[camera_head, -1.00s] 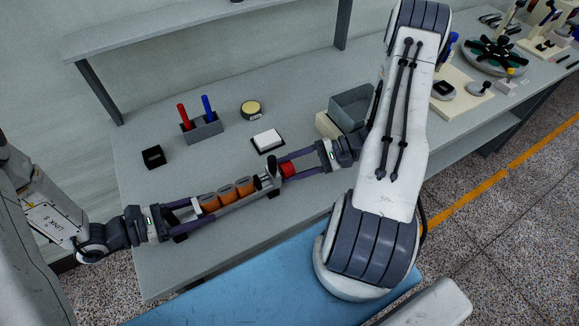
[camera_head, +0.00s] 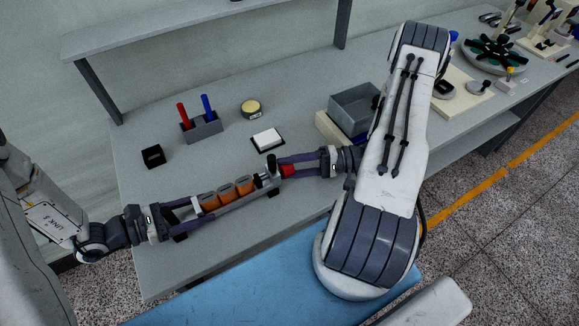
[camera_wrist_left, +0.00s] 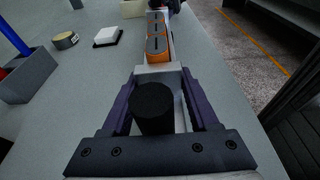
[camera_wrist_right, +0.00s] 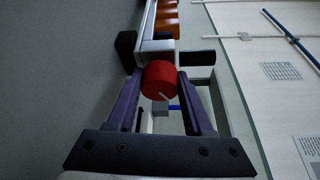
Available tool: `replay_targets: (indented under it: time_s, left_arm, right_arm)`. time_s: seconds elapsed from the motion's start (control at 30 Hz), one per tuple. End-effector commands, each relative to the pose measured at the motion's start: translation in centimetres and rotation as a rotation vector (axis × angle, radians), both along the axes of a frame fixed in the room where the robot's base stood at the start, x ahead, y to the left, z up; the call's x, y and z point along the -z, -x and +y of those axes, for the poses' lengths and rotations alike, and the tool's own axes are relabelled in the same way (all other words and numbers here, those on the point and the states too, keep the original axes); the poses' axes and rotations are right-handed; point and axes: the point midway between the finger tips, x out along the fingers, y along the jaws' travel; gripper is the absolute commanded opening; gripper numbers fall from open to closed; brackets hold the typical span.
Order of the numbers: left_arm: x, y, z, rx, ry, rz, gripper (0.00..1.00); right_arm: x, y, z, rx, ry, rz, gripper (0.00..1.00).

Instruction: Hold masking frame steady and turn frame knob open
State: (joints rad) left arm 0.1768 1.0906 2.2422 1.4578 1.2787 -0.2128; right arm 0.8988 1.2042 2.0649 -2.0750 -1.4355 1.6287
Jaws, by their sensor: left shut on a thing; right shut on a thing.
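The masking frame (camera_head: 247,200) is a grey bar on the table with several orange spindles (camera_head: 227,193) along it. My left gripper (camera_head: 192,210) is shut on its left end; in the left wrist view the fingers (camera_wrist_left: 168,95) flank a grey block behind a black cylinder (camera_wrist_left: 153,107). The red frame knob (camera_head: 289,171) is at the frame's right end. My right gripper (camera_head: 287,170) is shut on the knob. In the right wrist view the red knob (camera_wrist_right: 160,80) sits between the fingers, with a white mark at its lower right.
A grey holder (camera_head: 203,127) with red and blue rods, a yellow-topped round tin (camera_head: 251,109), a white pad (camera_head: 267,139) and a black block (camera_head: 153,156) stand behind the frame. A grey bin (camera_head: 352,110) stands at the right, partly behind my right arm.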

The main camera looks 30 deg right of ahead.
Motion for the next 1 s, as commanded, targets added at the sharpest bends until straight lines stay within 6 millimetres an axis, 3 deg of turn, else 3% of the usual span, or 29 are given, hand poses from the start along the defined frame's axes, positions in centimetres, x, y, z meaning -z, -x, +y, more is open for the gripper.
replay_targets:
  time_s: [0.03, 0.4, 0.97, 1.0]
  left_arm:
    - [2.08, 0.4, -0.02, 0.009, -0.042, 0.01, 0.29]
    - [2.07, 0.4, -0.04, 0.009, -0.042, 0.01, 0.29]
    - [2.04, 0.4, -0.05, 0.009, -0.042, 0.01, 0.29]
    - [2.04, 0.4, -0.05, 0.009, -0.042, 0.01, 0.29]
  right_arm:
    - [0.3, -0.07, -0.06, 0.003, -0.007, -0.038, 0.0]
    - [0.22, -0.1, -0.1, 0.004, -0.006, -0.206, 0.0]
    - [0.11, -0.13, -0.16, 0.006, -0.006, -0.235, 0.0]
    - [0.11, -0.13, -0.16, 0.006, -0.006, -0.235, 0.63]
